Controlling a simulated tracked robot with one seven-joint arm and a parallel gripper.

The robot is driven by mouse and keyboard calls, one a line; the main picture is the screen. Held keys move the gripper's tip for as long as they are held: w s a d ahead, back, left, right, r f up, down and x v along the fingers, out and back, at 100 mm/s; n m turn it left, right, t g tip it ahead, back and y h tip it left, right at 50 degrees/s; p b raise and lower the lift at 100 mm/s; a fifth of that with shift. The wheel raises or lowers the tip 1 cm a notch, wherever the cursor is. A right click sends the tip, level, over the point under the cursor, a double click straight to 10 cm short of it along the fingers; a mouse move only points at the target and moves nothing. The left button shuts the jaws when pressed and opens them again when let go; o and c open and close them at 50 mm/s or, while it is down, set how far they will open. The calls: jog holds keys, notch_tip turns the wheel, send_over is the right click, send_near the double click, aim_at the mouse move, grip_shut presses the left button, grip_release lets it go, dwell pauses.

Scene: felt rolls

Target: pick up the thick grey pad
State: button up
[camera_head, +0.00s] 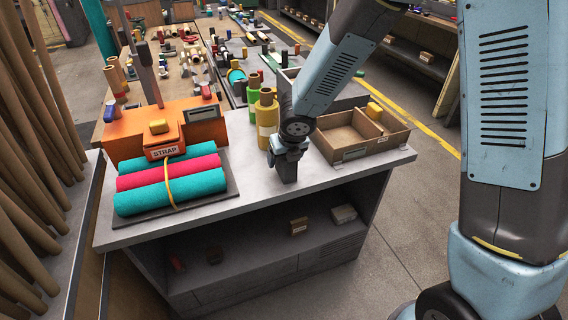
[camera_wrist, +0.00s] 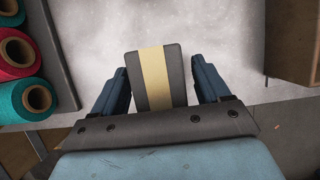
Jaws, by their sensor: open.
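The thick grey pad (camera_wrist: 175,78) shows in the wrist view as a dark grey block with a tan band down its middle. It lies on the light grey bench top. My gripper (camera_wrist: 159,68) is open, with one blue finger on each side of the pad and the pad's far end reaching beyond the fingertips. The fingers look close to the pad's sides; whether they touch it I cannot tell. In the head view my gripper (camera_head: 286,172) points down near the bench's front edge, and I cannot make out the pad clearly there.
Left on the bench (camera_head: 262,200), teal and red felt rolls (camera_head: 168,174) lie strapped on a dark board beside an orange strap machine (camera_head: 170,122). A divided cardboard tray (camera_head: 372,146) stands to the right. Bare bench lies between.

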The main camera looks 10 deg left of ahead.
jog(key=c, duration=1.3)
jog(key=shift+r, duration=0.2)
jog(key=shift+w+r, duration=0.1)
jog(key=shift+r, duration=0.75)
jog(key=shift+s+d+r, duration=1.2)
jog(key=shift+s+r, duration=0.65)
jog(key=shift+s, duration=0.15)
jog(key=shift+s+d+r, duration=1.2)
jog(key=shift+s+r, duration=0.6)
jog(key=shift+s, duration=0.25)
jog(key=shift+s+d+r, duration=1.2)
jog(key=shift+s+r, duration=0.65)
jog(key=shift+s, duration=0.15)
